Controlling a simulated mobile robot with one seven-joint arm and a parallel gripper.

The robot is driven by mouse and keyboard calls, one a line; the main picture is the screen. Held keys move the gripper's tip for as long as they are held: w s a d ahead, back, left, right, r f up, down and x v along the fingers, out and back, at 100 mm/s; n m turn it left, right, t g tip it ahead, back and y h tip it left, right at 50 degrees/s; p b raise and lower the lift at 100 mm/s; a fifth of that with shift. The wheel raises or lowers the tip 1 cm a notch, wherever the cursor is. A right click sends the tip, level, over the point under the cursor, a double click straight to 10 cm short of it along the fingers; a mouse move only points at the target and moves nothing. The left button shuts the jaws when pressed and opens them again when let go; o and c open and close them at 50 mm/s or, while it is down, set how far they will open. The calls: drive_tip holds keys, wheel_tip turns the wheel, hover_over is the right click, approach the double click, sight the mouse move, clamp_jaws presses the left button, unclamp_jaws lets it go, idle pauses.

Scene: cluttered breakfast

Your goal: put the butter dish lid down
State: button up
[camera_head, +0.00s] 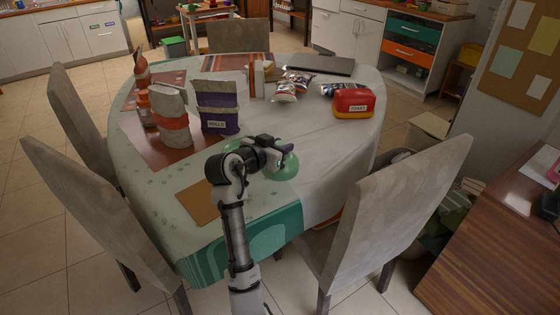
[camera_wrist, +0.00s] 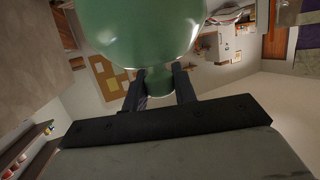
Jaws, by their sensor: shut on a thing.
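The butter dish lid is a rounded green piece; in the head view the lid (camera_head: 284,169) shows at the end of my arm, over the near part of the table. In the wrist view the green lid (camera_wrist: 150,30) fills the upper middle. My gripper (camera_wrist: 160,78) is shut on a narrow knob at the lid's end, one finger on each side. In the head view my gripper (camera_head: 283,150) partly covers the lid. I cannot tell whether the lid touches the table. No butter dish base can be made out.
The oval table (camera_head: 315,135) has bare surface right of my gripper. A brown board (camera_head: 204,200) lies near the front edge. A purple bag (camera_head: 217,106), a grey-and-orange bag (camera_head: 171,118) and a red-yellow box (camera_head: 353,101) stand farther back. Chairs (camera_head: 400,210) surround the table.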

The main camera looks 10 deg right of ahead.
drive_tip(key=shift+f, duration=2.75)
drive_tip(key=shift+f, duration=0.15)
drive_tip(key=o, duration=1.1)
drive_tip(key=shift+c, duration=0.2)
drive_tip(key=shift+r+p, duration=0.25)
drive_tip(key=shift+p, duration=0.05)
drive_tip(key=b+v, duration=0.2)
drive_tip(key=v, duration=1)
